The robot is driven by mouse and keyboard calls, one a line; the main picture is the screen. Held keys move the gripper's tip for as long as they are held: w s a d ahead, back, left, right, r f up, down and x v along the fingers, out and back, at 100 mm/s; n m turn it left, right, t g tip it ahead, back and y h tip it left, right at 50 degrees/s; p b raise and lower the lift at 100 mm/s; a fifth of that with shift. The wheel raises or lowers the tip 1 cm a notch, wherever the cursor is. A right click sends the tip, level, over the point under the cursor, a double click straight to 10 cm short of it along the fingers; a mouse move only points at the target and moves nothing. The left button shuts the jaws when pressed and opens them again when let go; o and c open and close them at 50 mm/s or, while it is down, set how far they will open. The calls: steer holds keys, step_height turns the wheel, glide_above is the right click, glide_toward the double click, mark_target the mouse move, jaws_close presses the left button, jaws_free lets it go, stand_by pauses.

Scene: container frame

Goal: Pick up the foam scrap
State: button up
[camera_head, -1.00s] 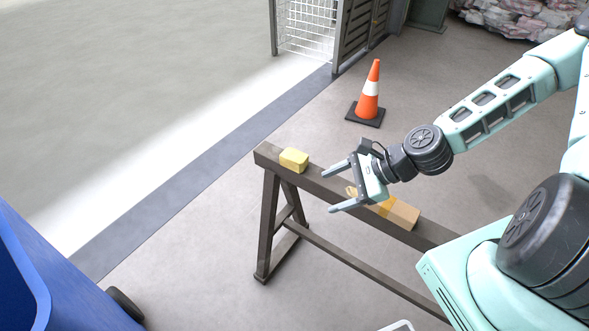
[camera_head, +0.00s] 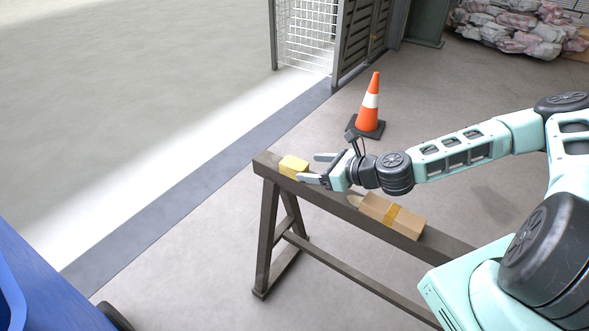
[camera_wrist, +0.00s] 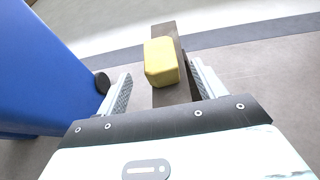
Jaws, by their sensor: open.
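The foam scrap (camera_head: 293,166) is a yellow block lying on the left end of a dark narrow beam. In the wrist view the foam scrap (camera_wrist: 161,62) sits ahead of the jaws, nearer the right finger than the left. My gripper (camera_head: 318,168) is open and empty, just right of the foam scrap in the head view. In the wrist view my gripper (camera_wrist: 160,90) has its fingers spread on both sides of the beam, and the block lies mostly beyond the fingertips.
The beam (camera_head: 330,190) belongs to a trestle. An orange cone (camera_head: 369,105) stands behind. A blue bin (camera_head: 40,285) is at lower left; it also shows in the wrist view (camera_wrist: 45,75).

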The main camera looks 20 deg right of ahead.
mark_target(295, 166)
steer(key=shift+x, duration=3.45)
steer(key=shift+f, duration=0.1)
steer(key=c, duration=1)
